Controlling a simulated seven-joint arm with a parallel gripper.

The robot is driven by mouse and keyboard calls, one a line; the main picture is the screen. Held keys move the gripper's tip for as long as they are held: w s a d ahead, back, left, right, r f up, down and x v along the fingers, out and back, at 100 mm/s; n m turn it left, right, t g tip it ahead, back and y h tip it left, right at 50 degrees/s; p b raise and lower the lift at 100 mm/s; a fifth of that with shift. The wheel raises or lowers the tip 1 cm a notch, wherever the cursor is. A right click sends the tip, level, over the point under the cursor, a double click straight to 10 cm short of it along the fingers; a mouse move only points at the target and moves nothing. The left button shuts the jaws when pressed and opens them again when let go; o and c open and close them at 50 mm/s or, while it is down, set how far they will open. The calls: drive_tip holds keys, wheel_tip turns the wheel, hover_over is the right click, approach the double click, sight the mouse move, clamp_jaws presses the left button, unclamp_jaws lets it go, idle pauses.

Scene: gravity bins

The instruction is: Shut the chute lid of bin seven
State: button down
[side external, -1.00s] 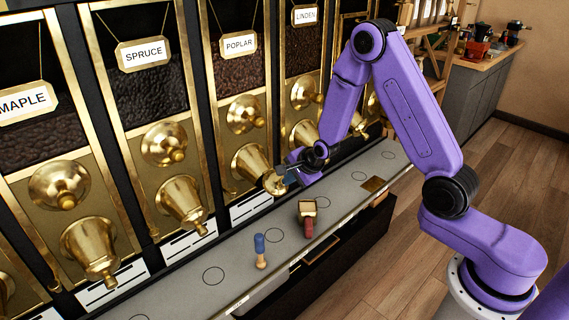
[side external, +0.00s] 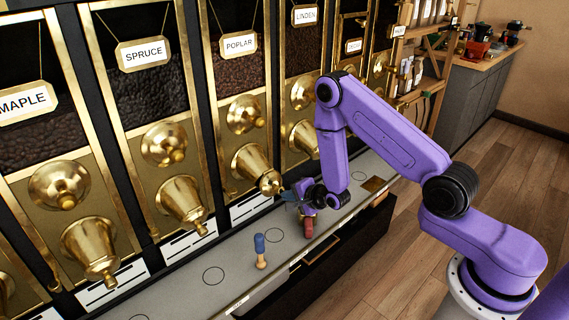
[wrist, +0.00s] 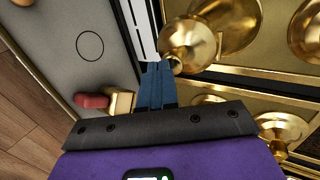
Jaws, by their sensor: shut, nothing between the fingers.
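My gripper (side external: 288,196) is shut and empty, just in front of and below the brass chute (side external: 251,164) under the POPLAR sign. A round brass lid (side external: 270,183) is at this chute's lower end; I cannot tell whether it is fully shut. In the wrist view, the blue fingertips (wrist: 155,68) are together, close to the round brass end (wrist: 188,44) of a chute and its small knob. I cannot tell whether they touch. No bin number is readable, so I cannot tell which one is bin seven.
A grey counter (side external: 200,295) with drawn circles runs below the bins. A red-handled brass tool (side external: 308,228) lies right by my gripper, partly hidden. A blue-topped wooden tool (side external: 260,250) stands to the left. The SPRUCE chute (side external: 183,203) is further left.

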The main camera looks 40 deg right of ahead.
drive_tip(key=shift+w+f, duration=0.95)
drive_tip(key=shift+f, duration=0.25)
drive_tip(key=shift+w+f, duration=0.9)
drive_tip(key=shift+f, duration=0.25)
drive_tip(key=shift+w, duration=0.1)
